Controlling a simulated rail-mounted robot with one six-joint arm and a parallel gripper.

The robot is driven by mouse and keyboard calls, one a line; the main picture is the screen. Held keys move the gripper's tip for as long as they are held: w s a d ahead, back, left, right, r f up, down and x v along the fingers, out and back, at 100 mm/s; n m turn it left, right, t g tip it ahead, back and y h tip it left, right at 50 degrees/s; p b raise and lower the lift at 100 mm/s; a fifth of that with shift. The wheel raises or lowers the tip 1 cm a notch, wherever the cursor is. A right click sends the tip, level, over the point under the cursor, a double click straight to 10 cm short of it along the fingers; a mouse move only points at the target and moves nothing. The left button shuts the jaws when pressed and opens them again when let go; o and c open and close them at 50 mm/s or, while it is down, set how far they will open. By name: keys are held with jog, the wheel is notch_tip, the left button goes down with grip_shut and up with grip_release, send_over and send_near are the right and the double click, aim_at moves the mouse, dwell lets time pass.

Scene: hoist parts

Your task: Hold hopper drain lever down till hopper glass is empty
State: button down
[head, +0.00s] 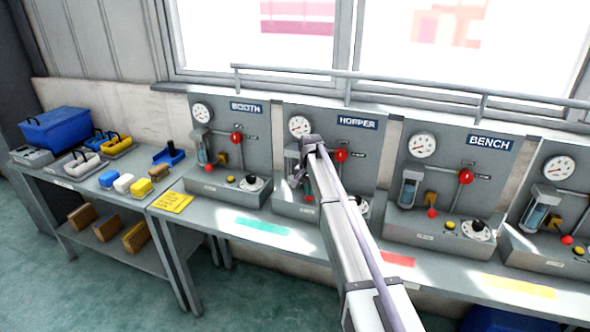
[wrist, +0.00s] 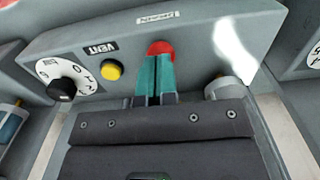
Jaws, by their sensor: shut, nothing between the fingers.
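The HOPPER panel (head: 338,121) stands second from the left in the head view, partly behind my arm. My gripper (wrist: 155,75) is shut and empty, its teal fingertips at the red drain lever knob (wrist: 160,47) in the wrist view. The tips overlap the knob there and seem to touch it; how far down the lever is, I cannot tell. The knob also shows as a small red spot (head: 309,199) in the head view. The hopper glass is mostly hidden by my arm and gripper, so its level cannot be read. A grey round fitting (wrist: 224,88) shows beside the fingers.
The BOOTH panel (head: 246,107) and BENCH panel (head: 491,142) stand on either side. A rail (head: 400,88) runs above them. A side table (head: 70,180) holds boxes and blocks.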

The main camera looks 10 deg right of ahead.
notch_tip(320, 180, up, 7)
jog(key=p, duration=0.7)
jog(key=shift+r, duration=0.1)
jog(key=s+a+r+p, duration=0.2)
jog(key=s+a+p, duration=0.1)
jog(key=s, duration=0.6)
jog(key=shift+a+r, duration=0.4)
jog(key=shift+a, duration=0.4)
